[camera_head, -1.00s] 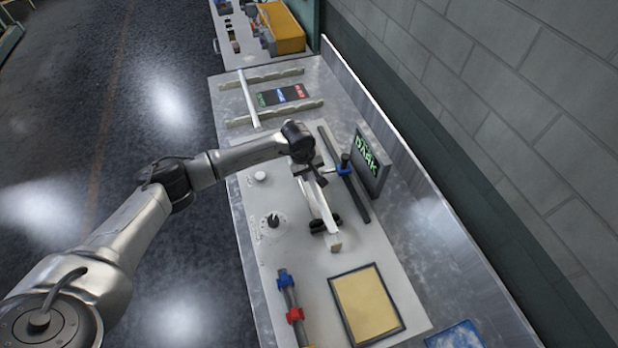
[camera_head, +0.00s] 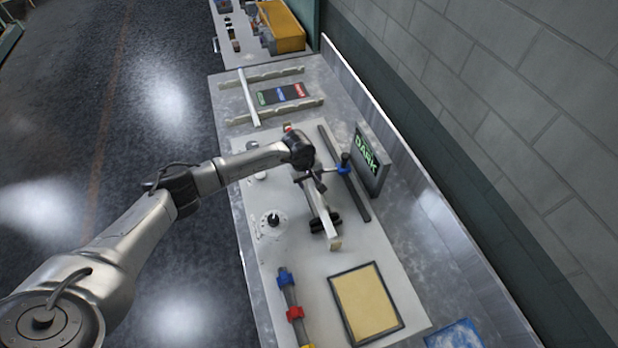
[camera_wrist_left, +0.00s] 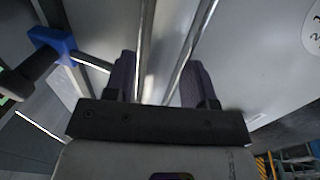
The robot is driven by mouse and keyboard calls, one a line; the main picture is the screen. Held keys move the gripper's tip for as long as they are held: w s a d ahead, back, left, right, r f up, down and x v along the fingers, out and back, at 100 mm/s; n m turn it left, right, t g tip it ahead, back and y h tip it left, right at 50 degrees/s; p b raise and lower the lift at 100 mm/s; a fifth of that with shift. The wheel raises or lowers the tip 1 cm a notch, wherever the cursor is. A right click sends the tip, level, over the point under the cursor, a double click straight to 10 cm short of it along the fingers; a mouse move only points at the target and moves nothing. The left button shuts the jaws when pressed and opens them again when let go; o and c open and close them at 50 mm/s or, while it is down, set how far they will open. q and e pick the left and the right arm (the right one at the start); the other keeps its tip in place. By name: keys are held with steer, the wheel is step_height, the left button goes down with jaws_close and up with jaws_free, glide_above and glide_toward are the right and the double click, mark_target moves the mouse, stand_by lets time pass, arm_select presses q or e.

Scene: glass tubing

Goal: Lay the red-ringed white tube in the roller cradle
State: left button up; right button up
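A pale, long bar or tube (camera_head: 321,207) runs under my left gripper on the bench's grey board, through the black rollers (camera_head: 325,223). Its near end is tan. A small red spot (camera_head: 288,128) shows just beyond my wrist; I cannot tell whether it is the tube's red ring. My left gripper (camera_head: 309,184) is low over the bar's far part. In the left wrist view its two dark fingers (camera_wrist_left: 160,85) stand apart, with shiny lengthwise edges running between them; I see no clear grip. My right gripper is not in view.
Another white tube (camera_head: 248,97) lies across two notched rails (camera_head: 262,77) at the back. A dark sign reading "DARK" (camera_head: 369,160) and a blue-clamped stand (camera_head: 343,168) are close at the right. A dial (camera_head: 271,222), a tan pad (camera_head: 367,303) and a rod with coloured clamps (camera_head: 289,300) are nearer.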

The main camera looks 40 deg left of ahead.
arm_select(q)
steer(key=shift+r+p, duration=0.25)
steer(key=shift+p, duration=0.05)
steer(key=shift+a+r, duration=0.1)
steer(key=shift+r, duration=0.2)
step_height(320, 180, up, 11)
steer(key=s+a+b, duration=0.1)
steer(key=s, duration=0.1)
steer(key=shift+b, duration=0.4)
steer(key=shift+d+f, duration=0.1)
